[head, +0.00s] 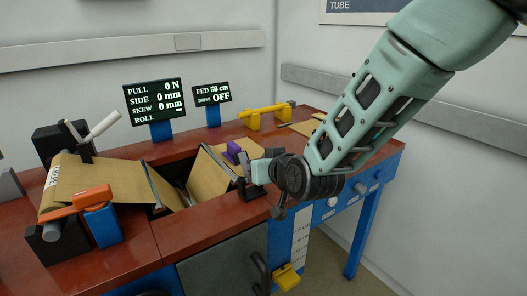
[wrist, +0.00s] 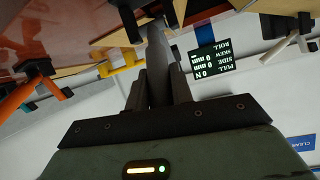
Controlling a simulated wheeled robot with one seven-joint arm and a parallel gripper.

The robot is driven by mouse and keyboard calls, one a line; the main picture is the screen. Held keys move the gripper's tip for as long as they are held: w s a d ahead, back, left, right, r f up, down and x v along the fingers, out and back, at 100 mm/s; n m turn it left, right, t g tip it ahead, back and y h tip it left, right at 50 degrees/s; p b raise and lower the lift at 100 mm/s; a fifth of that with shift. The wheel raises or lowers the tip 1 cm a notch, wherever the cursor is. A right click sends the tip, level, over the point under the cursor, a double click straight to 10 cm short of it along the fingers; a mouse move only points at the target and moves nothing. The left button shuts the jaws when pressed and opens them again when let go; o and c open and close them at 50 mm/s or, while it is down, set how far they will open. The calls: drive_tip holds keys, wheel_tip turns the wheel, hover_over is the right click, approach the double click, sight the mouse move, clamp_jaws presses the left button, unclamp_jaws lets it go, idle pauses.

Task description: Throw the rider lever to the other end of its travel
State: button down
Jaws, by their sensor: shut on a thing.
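My gripper (head: 248,172) is at the right end of the paper web, above the red bench top. In the wrist view its fingers (wrist: 158,88) are closed around a grey bar (wrist: 157,55), which looks like the rider lever. In the head view the lever is mostly hidden by the gripper; a thin grey piece (head: 242,161) shows beside the fingers. A small black bracket (head: 250,192) stands just below the fingers. A purple block (head: 233,148) sits just behind and left of them.
The brown paper web (head: 105,180) dips into an opening in the bench. A white-handled lever (head: 103,126) and an orange bar (head: 75,203) are at the left. Two displays (head: 153,100) (head: 211,92) stand behind, showing PULL 0 N and drive OFF. A yellow bar (head: 265,112) lies at the back.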

sight(245, 157)
drive_tip(key=w+r+g+h+p, duration=0.1)
drive_tip(key=p, duration=0.4)
drive_tip(key=w+a+r+g+h+p, duration=0.1)
drive_tip(key=g+p, duration=0.1)
drive_tip(key=p, duration=0.4)
drive_tip(key=shift+a+r, duration=0.2)
drive_tip(key=shift+a, duration=0.1)
drive_tip(key=w+g+h+p, duration=0.1)
drive_tip(key=g+p, duration=0.1)
drive_tip(key=p, duration=0.3)
drive_tip(key=shift+w+a+p, duration=0.1)
drive_tip(key=shift+a+p, duration=0.25)
drive_tip(key=shift+a, duration=0.05)
drive_tip(key=p, duration=0.1)
drive_tip(key=g+p, duration=0.1)
drive_tip(key=shift+w+a+f+h+p, duration=0.1)
drive_tip(key=shift+w+a+h+p, duration=0.1)
drive_tip(key=shift+w+h+p, duration=0.15)
drive_tip(key=shift+w+a+f+g+h+p, duration=0.25)
drive_tip(key=shift+w+g+h+p, duration=0.3)
drive_tip(key=shift+p, duration=0.65)
drive_tip(key=shift+w+a+f+n+g+h+p, duration=0.25)
drive_tip(key=shift+w+a+n+g+h+p, duration=0.15)
drive_tip(key=shift+g+p, duration=0.3)
drive_tip(key=shift+w, duration=0.1)
drive_tip(key=c, duration=1.2)
unclamp_jaws()
drive_tip(key=shift+f, duration=0.1)
drive_tip(key=shift+c, duration=0.2)
